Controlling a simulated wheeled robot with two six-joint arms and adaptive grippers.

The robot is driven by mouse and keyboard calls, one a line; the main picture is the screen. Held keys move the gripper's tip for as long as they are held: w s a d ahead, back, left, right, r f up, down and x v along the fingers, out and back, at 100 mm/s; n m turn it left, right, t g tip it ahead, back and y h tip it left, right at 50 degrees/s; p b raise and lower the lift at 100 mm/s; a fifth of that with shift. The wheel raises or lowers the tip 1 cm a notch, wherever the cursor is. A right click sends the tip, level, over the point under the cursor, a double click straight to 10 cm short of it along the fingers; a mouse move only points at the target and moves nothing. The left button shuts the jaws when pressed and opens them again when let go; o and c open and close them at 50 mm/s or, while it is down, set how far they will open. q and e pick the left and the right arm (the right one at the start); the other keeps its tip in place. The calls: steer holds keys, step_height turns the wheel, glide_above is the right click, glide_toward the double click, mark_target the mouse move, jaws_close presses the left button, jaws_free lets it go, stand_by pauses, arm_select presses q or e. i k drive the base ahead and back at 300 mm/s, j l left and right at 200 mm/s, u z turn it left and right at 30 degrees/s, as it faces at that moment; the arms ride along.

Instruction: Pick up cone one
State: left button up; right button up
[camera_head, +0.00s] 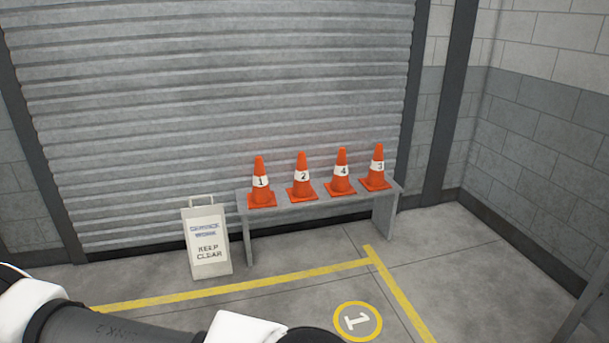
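Cone one (261,184) is orange with a white band bearing a black 1. It stands upright at the left end of a grey bench (391,215) against the roller shutter. To its right stand cone two (302,178), cone four (341,173) and cone three (376,169), all upright in a row. Part of my arm crosses the lower left of the view, well in front of the bench. Neither of my grippers shows, and nothing touches cone one.
A white "keep clear" sign (207,243) stands on the floor left of the bench. Yellow lines (240,287) and a circled 1 (358,321) mark the floor. The floor in front of the bench is clear. A block wall (552,130) closes the right side.

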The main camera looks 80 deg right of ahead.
mark_target(261, 196)
steer(key=z, duration=2.85)
